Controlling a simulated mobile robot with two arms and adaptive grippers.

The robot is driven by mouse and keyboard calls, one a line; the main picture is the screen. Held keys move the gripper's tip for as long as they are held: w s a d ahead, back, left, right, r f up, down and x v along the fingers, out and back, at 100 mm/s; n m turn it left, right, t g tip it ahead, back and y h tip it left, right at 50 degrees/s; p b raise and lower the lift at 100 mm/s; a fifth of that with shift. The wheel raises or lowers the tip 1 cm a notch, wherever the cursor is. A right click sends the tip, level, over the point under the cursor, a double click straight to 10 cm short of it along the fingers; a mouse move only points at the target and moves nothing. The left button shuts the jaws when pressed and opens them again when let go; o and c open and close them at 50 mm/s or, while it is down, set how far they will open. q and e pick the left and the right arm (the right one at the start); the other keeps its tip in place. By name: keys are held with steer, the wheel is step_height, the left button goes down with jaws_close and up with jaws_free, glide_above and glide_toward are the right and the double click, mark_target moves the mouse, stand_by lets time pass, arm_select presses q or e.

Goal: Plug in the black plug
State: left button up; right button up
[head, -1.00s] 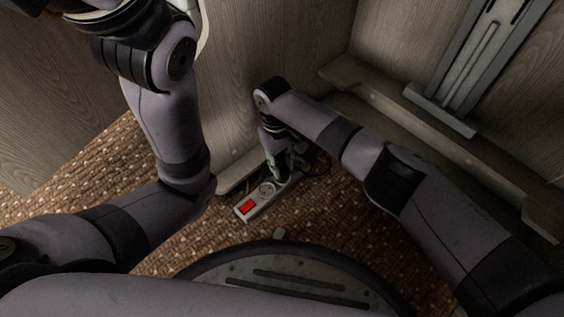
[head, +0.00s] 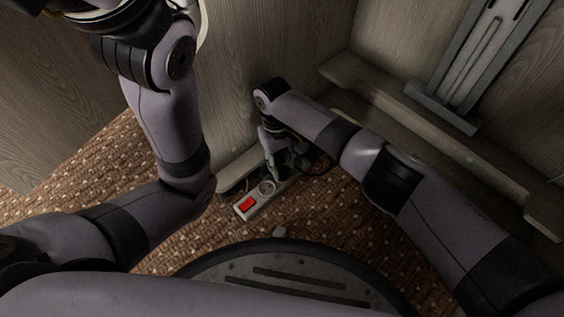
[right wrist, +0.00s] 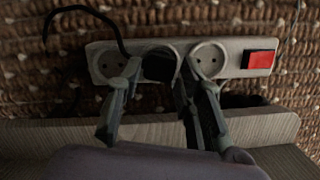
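The white power strip (head: 243,209) lies on the carpet by the cabinet panel, its red switch (head: 247,204) at the near end. In the right wrist view, the strip (right wrist: 233,72) shows an empty round socket on each side of the black plug (right wrist: 160,65). The plug is at the middle socket; I cannot tell how deep it sits. My right gripper (right wrist: 158,70) is open, one finger on each side of the plug, with gaps visible. In the head view, the right gripper (head: 274,172) points down at the strip. My left gripper is out of view.
A black cable (right wrist: 97,13) curves over the strip's left end. A wooden ledge (right wrist: 55,133) runs close along the strip. Wooden panels (head: 300,45) stand behind, and a grey metal bracket (head: 465,65) is at upper right. Carpet (head: 330,220) is open in front.

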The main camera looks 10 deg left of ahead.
steer(key=o, duration=0.8)
steer(key=r, duration=0.4)
steer(key=w+a+r, duration=0.1)
steer(key=r, duration=0.7)
steer(key=shift+w+a, duration=0.2)
steer(key=shift+w, duration=0.15)
steer(key=shift+f, duration=0.1)
